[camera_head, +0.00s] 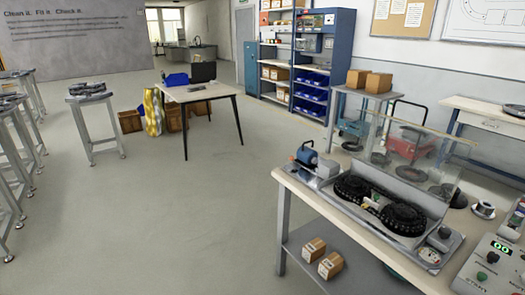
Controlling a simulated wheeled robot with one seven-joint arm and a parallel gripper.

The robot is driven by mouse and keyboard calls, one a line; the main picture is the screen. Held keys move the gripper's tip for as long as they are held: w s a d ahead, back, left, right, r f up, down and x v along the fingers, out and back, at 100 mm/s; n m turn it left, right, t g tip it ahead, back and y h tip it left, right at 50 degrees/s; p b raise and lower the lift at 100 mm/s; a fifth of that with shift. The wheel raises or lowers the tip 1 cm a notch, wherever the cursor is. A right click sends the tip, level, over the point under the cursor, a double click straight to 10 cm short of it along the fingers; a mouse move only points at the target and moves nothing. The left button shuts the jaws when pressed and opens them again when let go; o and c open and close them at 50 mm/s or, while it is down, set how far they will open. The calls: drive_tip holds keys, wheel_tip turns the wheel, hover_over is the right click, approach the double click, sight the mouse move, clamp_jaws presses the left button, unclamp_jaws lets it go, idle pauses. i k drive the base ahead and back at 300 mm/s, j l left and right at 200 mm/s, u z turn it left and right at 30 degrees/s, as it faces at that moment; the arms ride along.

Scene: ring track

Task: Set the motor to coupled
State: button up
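A small blue motor (307,154) sits on a light grey mount (325,167) at the left end of the workbench (300,186). A clear cover (420,160) stands raised behind the rings. My gripper is not in view.
A control box (495,262) with a green display and knobs is at the bench's right front. Small boxes (314,248) lie on the lower shelf. The floor left of the workbench is clear.

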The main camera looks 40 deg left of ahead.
sight(307, 158)
drive_tip(key=u, duration=1.25)
drive_tip(key=i+j, duration=0.35)
drive_tip(key=i, duration=0.2)
drive_tip(key=i+j, duration=0.35)
drive_tip(key=i, duration=0.15)
drive_tip(key=i+j, duration=0.35)
drive_tip(key=i, duration=0.2)
drive_tip(key=i+j, duration=0.35)
drive_tip(key=i, duration=0.15)
